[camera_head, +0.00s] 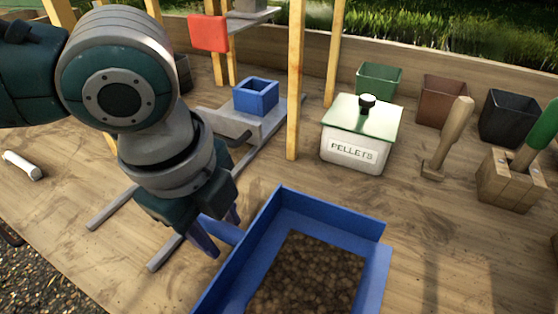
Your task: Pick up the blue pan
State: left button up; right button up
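A large blue pan (372,262) filled with brown soil or pellets sits on the wooden bench at the bottom centre, its lower part cut off by the frame. A blue handle-like bar (222,231) runs from its left wall towards my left gripper. My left gripper (219,231) points down at this bar, with its two fingers apart and the bar between them. Whether the fingers press on it I cannot tell. A smaller blue open box (256,97) sits on a grey stand (262,128) further back. My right gripper is not in view.
A white PELLETS tub (355,153) stands behind the pan, near a wooden post (294,80). A mallet (448,140), a wooden block (508,180) and green (378,80), brown (440,100) and black (508,117) pots stand at right. A white piece (22,165) lies at left.

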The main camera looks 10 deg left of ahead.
pick_arm(q)
grip_shut()
dwell(0.4)
